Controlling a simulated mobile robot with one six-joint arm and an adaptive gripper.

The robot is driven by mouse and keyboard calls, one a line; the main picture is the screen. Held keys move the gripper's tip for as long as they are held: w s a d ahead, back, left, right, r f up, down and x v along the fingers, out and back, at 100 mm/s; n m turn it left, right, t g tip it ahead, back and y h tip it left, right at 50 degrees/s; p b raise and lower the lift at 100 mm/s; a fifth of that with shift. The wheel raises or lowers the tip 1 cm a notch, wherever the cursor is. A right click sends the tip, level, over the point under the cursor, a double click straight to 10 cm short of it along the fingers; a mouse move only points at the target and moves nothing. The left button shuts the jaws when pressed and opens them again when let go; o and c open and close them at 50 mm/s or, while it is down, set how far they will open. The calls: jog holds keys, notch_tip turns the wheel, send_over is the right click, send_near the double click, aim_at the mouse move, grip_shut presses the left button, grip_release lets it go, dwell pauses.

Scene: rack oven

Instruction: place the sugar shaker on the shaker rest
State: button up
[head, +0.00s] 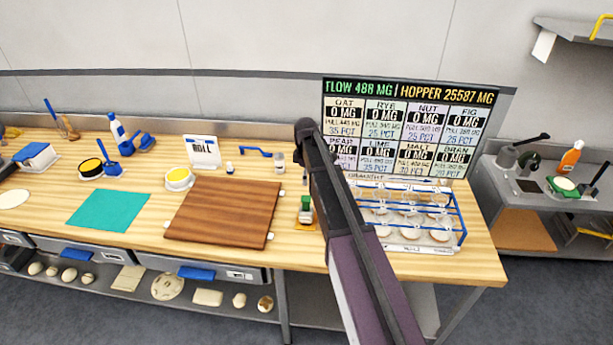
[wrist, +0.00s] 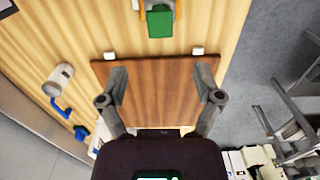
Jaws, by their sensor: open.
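A small pale cylinder with a grey top (head: 280,163) stands at the back of the bench, right of a blue-handled tool; it looks like the sugar shaker. It also shows in the wrist view (wrist: 58,80), left of my gripper. My gripper (wrist: 160,85) is open and empty, its two fingers apart above the wooden board (wrist: 155,100). A green-topped item (head: 305,203) is on an orange base (head: 302,224) right of the board. I cannot tell whether this base is the shaker rest. In the head view I cannot make out my fingers.
The wooden board (head: 222,212) fills the middle of the bench. A rack of jars (head: 440,237) stands below the display screen (head: 410,92) on the right. My arm hides part of the bench.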

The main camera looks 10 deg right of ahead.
jog(key=shift+s, duration=0.1)
dwell(0.6)
jog(key=s+m, duration=1.4)
jog(key=s, duration=1.5)
jog(key=shift+f, duration=0.1)
notch_tip(320, 180, down, 9)
jog(key=b, duration=0.9)
jog(key=shift+r, duration=0.2)
